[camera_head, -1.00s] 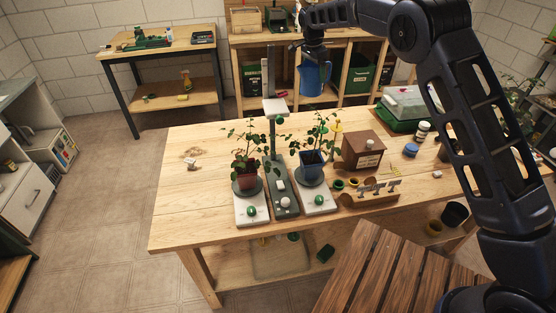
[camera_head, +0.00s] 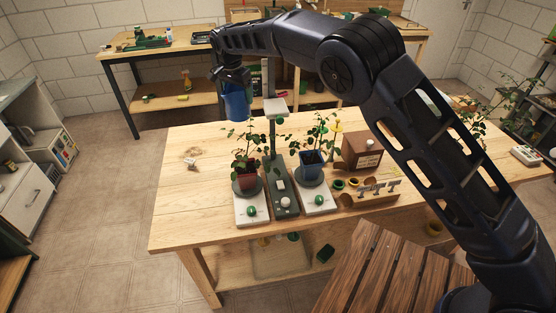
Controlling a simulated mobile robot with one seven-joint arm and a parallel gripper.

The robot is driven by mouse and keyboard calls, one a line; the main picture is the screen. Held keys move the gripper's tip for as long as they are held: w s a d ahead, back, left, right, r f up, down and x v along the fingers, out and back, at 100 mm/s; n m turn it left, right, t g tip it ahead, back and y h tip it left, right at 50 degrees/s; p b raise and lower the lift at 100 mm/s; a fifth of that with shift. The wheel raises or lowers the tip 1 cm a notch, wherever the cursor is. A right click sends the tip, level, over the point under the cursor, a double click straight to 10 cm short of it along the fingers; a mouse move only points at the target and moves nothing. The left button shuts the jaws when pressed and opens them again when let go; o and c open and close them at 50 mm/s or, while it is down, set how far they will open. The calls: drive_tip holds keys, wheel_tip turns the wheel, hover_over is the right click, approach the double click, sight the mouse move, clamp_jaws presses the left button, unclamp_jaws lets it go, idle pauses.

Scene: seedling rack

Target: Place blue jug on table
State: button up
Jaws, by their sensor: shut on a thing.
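My gripper (camera_head: 232,76) is shut on the blue jug (camera_head: 237,104). The jug hangs roughly upright beneath it, in front of the table's far left part in the picture. I cannot tell exactly how high it is, but it seems to be above the tabletop. The fingers' hold on the jug is too small and dark to see in detail. The wooden table (camera_head: 190,210) fills the middle of the view.
A potted plant in a red pot (camera_head: 245,172) and another in a blue pot (camera_head: 311,163) stand on white bases, with a grey post (camera_head: 272,140) between them. A brown wooden box (camera_head: 362,151) stands to the right. The table's left part is mostly clear, except small pale pieces (camera_head: 192,163).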

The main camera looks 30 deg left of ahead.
sight(235, 116)
drive_tip(key=f, duration=0.3)
drive_tip(key=s+a+f, duration=0.1)
drive_tip(key=f, duration=0.5)
drive_tip(key=shift+s+a+f, duration=0.2)
drive_tip(key=shift+s+a, duration=0.05)
drive_tip(key=shift+a, duration=0.15)
drive_tip(key=shift+m, duration=0.3)
drive_tip(key=shift+w+d+f, duration=0.15)
drive_tip(key=shift+w+f, duration=0.6)
drive_tip(key=shift+f, duration=0.55)
drive_tip(key=shift+w+d+f, duration=0.2)
drive_tip(key=shift+w+f, duration=0.6)
drive_tip(key=shift+f, duration=0.55)
drive_tip(key=shift+w+d+f, duration=0.15)
drive_tip(key=shift+w+f, duration=0.6)
drive_tip(key=shift+f, duration=0.55)
drive_tip(key=shift+f, duration=0.15)
drive_tip(key=o, duration=1)
drive_tip(key=r, duration=0.4)
drive_tip(key=s+r, duration=0.1)
drive_tip(key=r, duration=0.7)
drive_tip(key=shift+s+r, duration=0.15)
drive_tip(key=shift+s, duration=0.25)
